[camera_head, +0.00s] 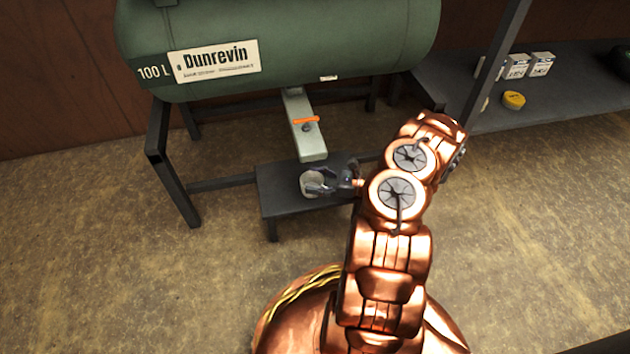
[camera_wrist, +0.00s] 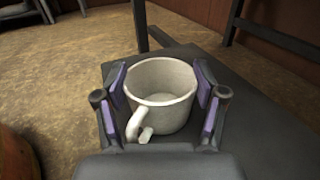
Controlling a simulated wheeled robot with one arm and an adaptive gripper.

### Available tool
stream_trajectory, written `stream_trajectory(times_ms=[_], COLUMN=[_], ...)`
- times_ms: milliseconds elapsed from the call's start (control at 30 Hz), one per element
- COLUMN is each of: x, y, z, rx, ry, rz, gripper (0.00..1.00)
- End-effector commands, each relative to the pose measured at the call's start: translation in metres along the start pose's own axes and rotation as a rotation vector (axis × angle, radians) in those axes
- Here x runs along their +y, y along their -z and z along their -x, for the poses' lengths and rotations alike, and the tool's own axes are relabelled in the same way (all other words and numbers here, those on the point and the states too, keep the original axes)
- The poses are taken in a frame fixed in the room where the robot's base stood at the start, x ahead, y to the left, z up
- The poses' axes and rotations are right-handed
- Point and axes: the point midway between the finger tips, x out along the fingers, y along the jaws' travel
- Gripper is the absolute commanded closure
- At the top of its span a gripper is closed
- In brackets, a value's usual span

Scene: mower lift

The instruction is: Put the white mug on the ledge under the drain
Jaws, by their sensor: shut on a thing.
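The white mug (camera_wrist: 160,110) is upright and empty between the two purple-padded fingers of my gripper (camera_wrist: 164,98) in the wrist view. Its handle points toward the camera. In the head view the mug (camera_head: 311,184) shows at the ledge's left part, with my gripper (camera_head: 330,180) shut on it from the right. The dark ledge (camera_head: 275,207) is low, beneath the drain (camera_head: 306,140) with its orange lever. I cannot tell whether the mug's base touches the ledge. The drain's lower end is just above and behind the mug in the picture.
The green tank (camera_head: 290,55) stands above on a dark metal frame (camera_head: 170,170). A grey shelf (camera_head: 560,90) at the right holds small boxes (camera_head: 541,64) and a yellow tin (camera_head: 513,100). The floor to the left is clear.

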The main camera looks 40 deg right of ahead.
Motion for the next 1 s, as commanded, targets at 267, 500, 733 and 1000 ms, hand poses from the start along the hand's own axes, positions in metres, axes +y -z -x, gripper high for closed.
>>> stream_trajectory(times_ms=[267, 500, 733, 1000], x=[0.000, 0.000, 0.000, 0.000], y=[0.003, 0.003, 0.002, -0.003], z=[0.000, 0.000, 0.000, 0.024], rx=[0.000, 0.000, 0.000, 0.000], ry=[-0.001, -0.001, 0.000, 0.002], rz=[-0.001, 0.000, 0.000, -0.002], gripper=[0.19, 0.05, 0.05, 0.05])
